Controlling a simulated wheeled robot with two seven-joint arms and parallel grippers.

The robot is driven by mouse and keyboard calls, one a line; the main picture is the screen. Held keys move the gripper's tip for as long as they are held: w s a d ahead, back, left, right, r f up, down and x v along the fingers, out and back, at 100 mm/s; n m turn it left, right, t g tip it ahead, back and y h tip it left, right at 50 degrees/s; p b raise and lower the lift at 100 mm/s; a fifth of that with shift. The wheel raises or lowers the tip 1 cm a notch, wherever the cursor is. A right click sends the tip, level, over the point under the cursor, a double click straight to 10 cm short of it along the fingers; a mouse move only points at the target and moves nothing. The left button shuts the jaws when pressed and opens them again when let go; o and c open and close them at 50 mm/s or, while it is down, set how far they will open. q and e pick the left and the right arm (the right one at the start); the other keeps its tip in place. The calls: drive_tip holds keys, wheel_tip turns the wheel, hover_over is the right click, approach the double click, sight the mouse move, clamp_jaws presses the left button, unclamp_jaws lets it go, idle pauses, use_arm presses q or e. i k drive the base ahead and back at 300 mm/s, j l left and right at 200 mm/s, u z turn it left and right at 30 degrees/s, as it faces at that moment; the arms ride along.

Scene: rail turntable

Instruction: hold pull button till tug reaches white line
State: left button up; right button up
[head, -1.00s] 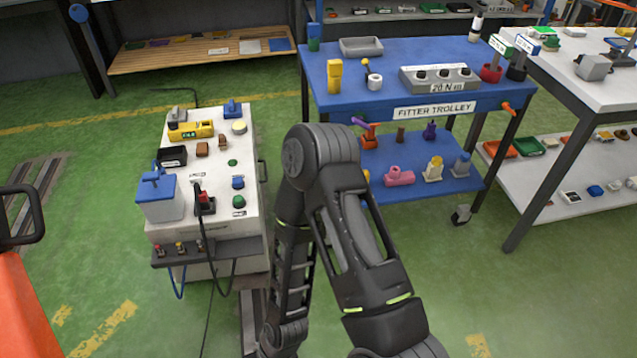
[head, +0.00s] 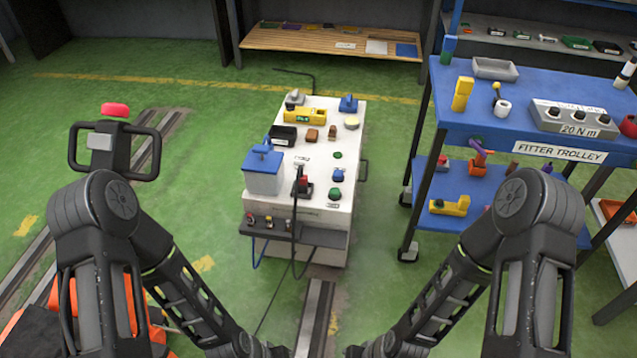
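A white control console (head: 330,215) stands in the middle of the view. Its top carries a green button (head: 334,194), a blue button (head: 338,174) and a smaller dark green one (head: 337,155). Their labels are too small to read, so I cannot tell which is the pull button. An orange machine with a black loop handle (head: 75,150) and a red knob (head: 115,110) is at the lower left, likely the tug; my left arm partly covers it. No white line can be made out. Both my forearms run down to the bottom edge, and both grippers are out of view.
The blue fitter trolley (head: 455,120) stands to the right of the console. A wooden bench (head: 290,42) is at the back. Floor rails (head: 317,315) run in front of the console and at the left. Green floor lies open between console and trolley.

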sight(334, 192)
drive_tip(key=i+l+u, duration=0.4)
drive_tip(key=i+l, duration=0.85)
drive_tip(key=i, duration=0.1)
